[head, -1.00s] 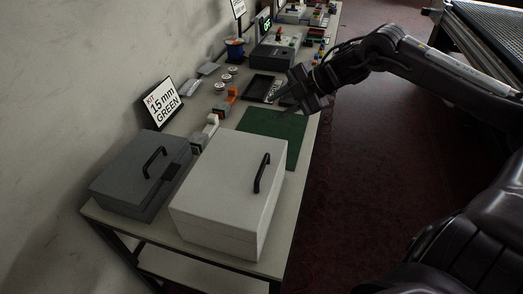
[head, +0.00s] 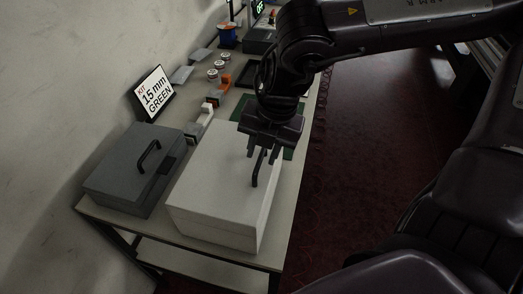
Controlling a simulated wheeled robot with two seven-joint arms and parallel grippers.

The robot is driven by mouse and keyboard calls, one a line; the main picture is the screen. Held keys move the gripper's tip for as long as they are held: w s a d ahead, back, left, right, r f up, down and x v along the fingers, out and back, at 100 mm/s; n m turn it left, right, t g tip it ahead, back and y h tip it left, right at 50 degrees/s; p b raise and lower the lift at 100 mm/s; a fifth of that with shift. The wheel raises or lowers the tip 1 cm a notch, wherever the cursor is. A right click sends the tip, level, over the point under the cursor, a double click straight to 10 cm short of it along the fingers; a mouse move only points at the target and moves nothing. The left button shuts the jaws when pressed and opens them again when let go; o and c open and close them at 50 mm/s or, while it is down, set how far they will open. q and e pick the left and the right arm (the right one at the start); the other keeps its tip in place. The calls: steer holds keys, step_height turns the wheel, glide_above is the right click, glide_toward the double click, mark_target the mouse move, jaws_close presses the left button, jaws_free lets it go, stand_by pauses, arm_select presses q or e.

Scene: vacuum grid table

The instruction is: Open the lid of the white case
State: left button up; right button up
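The white case (head: 215,190) stands on the near end of the table with its lid shut. A black handle (head: 255,174) sits on top of its lid, toward the right side. My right gripper (head: 262,158) points down over the far part of the lid, close to the handle. Its fingers show apart, with nothing seen between them. Whether a finger touches the handle I cannot tell. My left gripper is not in view.
A grey case (head: 120,178) with a black handle stands left of the white case. A sign reading "KIT 15 mm GREEN" (head: 155,94) stands behind it by the wall. A green mat (head: 290,150) lies partly hidden behind my gripper. Small parts and spools lie farther along the table (head: 230,107).

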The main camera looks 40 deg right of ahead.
steer(key=shift+a+f, duration=0.1)
steer(key=shift+f, duration=0.55)
steer(key=shift+w, duration=0.1)
jaws_close()
